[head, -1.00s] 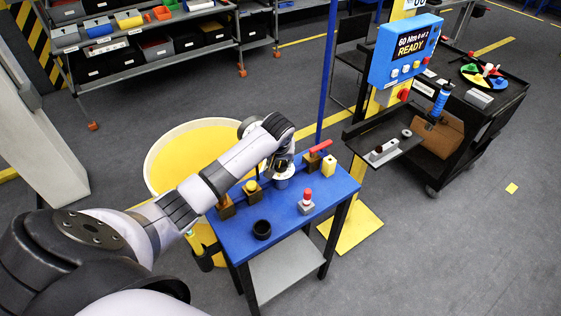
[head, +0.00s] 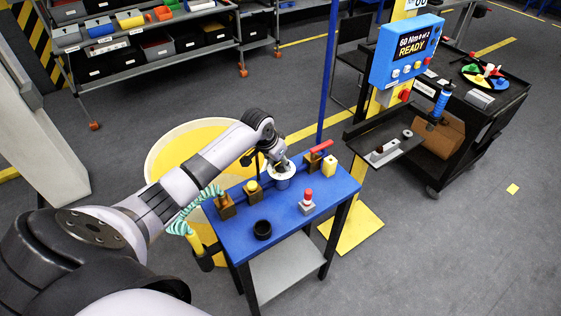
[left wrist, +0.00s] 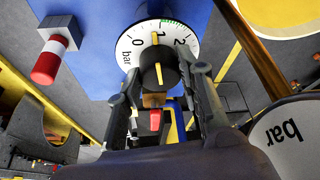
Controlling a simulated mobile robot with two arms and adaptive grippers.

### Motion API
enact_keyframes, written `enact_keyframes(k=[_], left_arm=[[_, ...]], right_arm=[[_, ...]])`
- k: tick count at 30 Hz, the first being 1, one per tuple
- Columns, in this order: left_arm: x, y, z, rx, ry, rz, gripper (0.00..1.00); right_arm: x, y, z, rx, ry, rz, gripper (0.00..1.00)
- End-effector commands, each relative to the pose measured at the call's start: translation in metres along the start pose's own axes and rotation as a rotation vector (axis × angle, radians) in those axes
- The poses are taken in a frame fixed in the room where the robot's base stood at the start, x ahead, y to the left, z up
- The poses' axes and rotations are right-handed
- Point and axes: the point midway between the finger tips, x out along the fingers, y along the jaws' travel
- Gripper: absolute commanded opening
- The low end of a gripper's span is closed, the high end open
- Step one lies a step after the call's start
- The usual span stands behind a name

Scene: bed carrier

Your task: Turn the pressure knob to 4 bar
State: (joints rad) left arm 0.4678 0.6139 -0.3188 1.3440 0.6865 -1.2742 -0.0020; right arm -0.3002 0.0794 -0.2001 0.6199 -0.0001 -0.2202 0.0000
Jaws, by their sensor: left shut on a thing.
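The black pressure knob (left wrist: 158,60) sits in the middle of a white dial (left wrist: 130,47), on which 0, 1 and 2 show in the left wrist view. The knob's yellow line points close to the 1. The rest of the scale is hidden by the knob and fingers. My left gripper (left wrist: 160,88) is shut on the knob, one finger on each side. In the head view the white dial (head: 282,183) stands on the blue table (head: 240,238), with my left gripper (head: 279,168) reaching down onto it. My right gripper is not in view.
A blue display post (head: 405,52) stands behind to the right. A white face marked bar (left wrist: 290,130) shows lower right.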

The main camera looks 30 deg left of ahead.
Motion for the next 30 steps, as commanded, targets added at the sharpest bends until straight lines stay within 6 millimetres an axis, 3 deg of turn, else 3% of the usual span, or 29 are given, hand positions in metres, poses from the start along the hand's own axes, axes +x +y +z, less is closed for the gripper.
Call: enact_keyframes(k=[12, 28, 29, 30], left_arm=[[-0.0003, -0.0018, -0.0007, 0.173, 0.001, 0.07, 0.06], [-0.0004, -0.0019, -0.0007, 0.195, 0.0, 0.078, 0.06], [-0.0004, -0.002, -0.0007, 0.195, 0.0, 0.078, 0.35], [-0.0004, -0.0019, -0.0006, 0.195, 0.0, 0.078, 0.38]], right_arm=[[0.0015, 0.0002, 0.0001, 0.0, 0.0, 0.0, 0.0], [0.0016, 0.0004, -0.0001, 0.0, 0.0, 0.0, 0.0], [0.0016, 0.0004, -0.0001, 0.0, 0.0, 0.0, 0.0], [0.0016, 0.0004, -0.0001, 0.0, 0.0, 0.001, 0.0]])
